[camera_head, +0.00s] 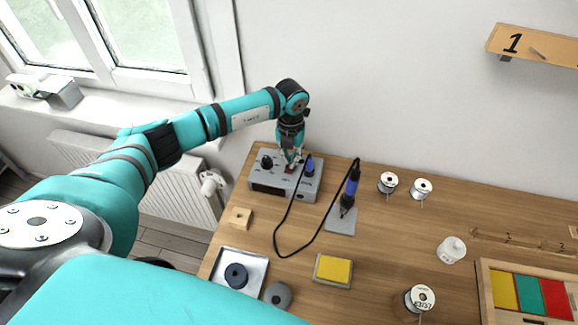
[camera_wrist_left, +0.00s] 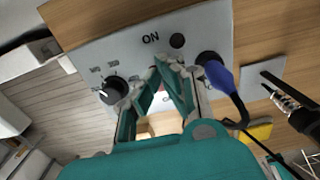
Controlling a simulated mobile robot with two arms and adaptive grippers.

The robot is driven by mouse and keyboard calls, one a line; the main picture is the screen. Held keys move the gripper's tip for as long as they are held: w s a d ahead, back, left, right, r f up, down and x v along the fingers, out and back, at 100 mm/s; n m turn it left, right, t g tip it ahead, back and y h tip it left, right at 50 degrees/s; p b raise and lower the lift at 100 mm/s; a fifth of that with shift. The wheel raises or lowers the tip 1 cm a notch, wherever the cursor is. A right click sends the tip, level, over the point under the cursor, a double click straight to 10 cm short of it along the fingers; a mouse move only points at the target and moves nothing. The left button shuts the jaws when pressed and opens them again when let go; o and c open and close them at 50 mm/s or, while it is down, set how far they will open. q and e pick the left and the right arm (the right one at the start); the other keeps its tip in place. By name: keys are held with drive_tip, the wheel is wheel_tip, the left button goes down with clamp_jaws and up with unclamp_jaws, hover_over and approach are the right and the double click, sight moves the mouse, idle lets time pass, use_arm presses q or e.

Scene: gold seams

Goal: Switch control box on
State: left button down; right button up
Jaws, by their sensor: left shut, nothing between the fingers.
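The grey control box (camera_head: 262,181) stands at the back left of the wooden table. Its top panel (camera_wrist_left: 85,55) fills the upper part of the left wrist view, with an "ON" label, a black dial (camera_wrist_left: 114,90) and a small dark round spot (camera_wrist_left: 177,41). My left gripper (camera_head: 291,163) points down at the middle of the box's panel. In the left wrist view its fingertips (camera_wrist_left: 165,66) are together just below the "ON" label, with nothing held. The fingers partly hide the panel there, and a bit of red shows beside them. I cannot tell whether they touch the switch.
A blue plug (camera_head: 310,166) with a black cable sits on the box's right side. The cable runs to a blue soldering iron (camera_head: 352,187) on its stand. A yellow sponge (camera_head: 334,270), wire spools (camera_head: 388,181) and a metal tray (camera_head: 257,262) lie around the table.

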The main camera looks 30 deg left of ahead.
use_arm(q)
drive_tip(key=shift+f+b, duration=0.3)
drive_tip(key=shift+f, duration=0.1)
drive_tip(key=shift+s, duration=0.1)
drive_tip(key=shift+r+p, duration=0.7)
drive_tip(key=shift+r, duration=0.15)
drive_tip(key=shift+r+p, duration=1.75)
drive_tip(key=shift+r, duration=0.95)
